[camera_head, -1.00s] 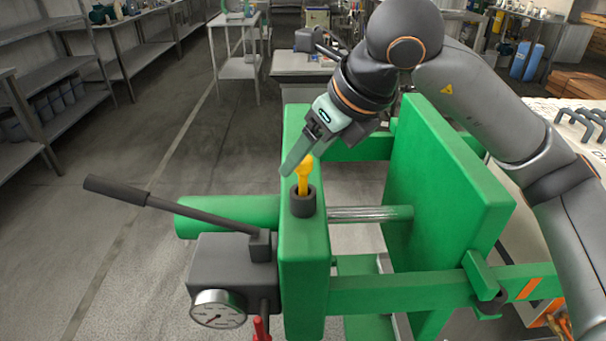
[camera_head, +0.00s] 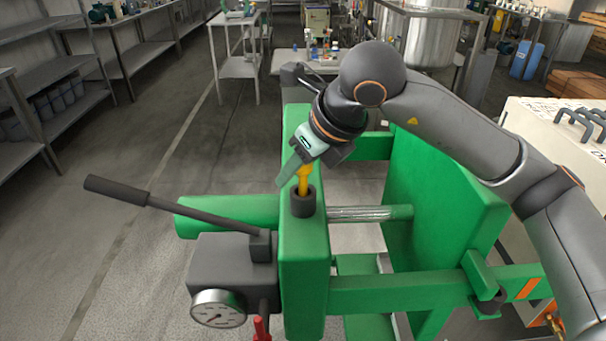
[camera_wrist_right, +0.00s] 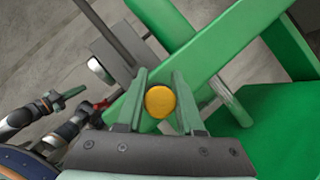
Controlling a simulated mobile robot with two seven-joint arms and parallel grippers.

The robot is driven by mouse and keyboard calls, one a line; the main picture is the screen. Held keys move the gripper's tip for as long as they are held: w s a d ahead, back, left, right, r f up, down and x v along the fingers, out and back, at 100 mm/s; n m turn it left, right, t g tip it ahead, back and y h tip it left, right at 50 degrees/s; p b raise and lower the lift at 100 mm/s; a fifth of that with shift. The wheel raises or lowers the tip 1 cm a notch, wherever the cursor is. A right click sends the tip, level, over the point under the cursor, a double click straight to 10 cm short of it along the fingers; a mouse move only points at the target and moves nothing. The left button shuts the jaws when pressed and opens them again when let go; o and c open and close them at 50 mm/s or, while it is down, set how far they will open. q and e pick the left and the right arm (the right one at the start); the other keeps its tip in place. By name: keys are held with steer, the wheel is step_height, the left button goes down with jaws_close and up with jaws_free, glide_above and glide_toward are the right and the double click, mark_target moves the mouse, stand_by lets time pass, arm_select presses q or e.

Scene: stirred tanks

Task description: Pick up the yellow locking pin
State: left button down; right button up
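The yellow locking pin (camera_head: 304,181) stands upright in a dark round socket (camera_head: 303,203) on top of the green press frame (camera_head: 303,255). My right gripper (camera_head: 291,172) is at the pin's upper part, coming down tilted from the upper right. In the right wrist view, the pin's round yellow head (camera_wrist_right: 160,101) lies between the two green fingers of the right gripper (camera_wrist_right: 158,90). The fingers are apart, with a small gap visible beside the head. The socket is hidden below the head in that view.
A dark lever handle (camera_head: 165,203) reaches left from the pump block (camera_head: 228,268), which carries a round gauge (camera_head: 217,309). A green upright plate (camera_head: 440,200) stands right of the pin, beneath my right arm. Open floor lies to the left.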

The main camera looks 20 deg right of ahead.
jaws_close()
steer(key=shift+r, duration=0.1)
